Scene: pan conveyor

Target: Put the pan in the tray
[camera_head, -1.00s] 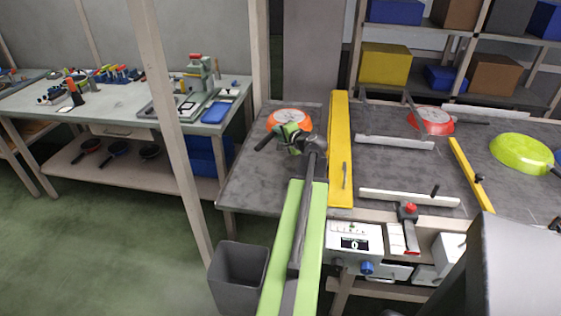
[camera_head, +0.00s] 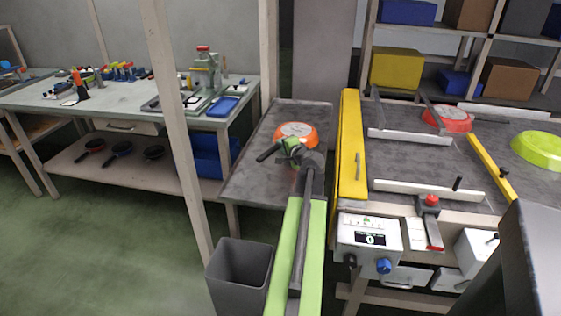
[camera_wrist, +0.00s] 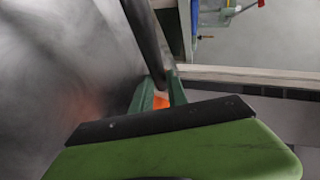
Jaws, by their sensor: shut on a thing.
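An orange pan (camera_head: 308,132) with a grey round face and a black handle (camera_head: 266,154) is over the left end of the grey worktop. My gripper (camera_head: 290,146), with green jaws, is at the near side of the pan, where the handle meets it. In the wrist view my gripper (camera_wrist: 160,95) is shut on the pan, with a dark handle (camera_wrist: 143,38) and a bit of orange (camera_wrist: 160,102) between the jaws. I cannot tell whether the pan touches the worktop. A shallow blue tray (camera_head: 222,106) lies on the bench at the left.
A yellow barrier (camera_head: 350,150) stands right of the pan. A red pan (camera_head: 447,120) and a green pan (camera_head: 538,148) lie beyond it. A wooden post (camera_head: 172,120) stands between the worktop and the left bench. A grey bin (camera_head: 240,276) is at the front.

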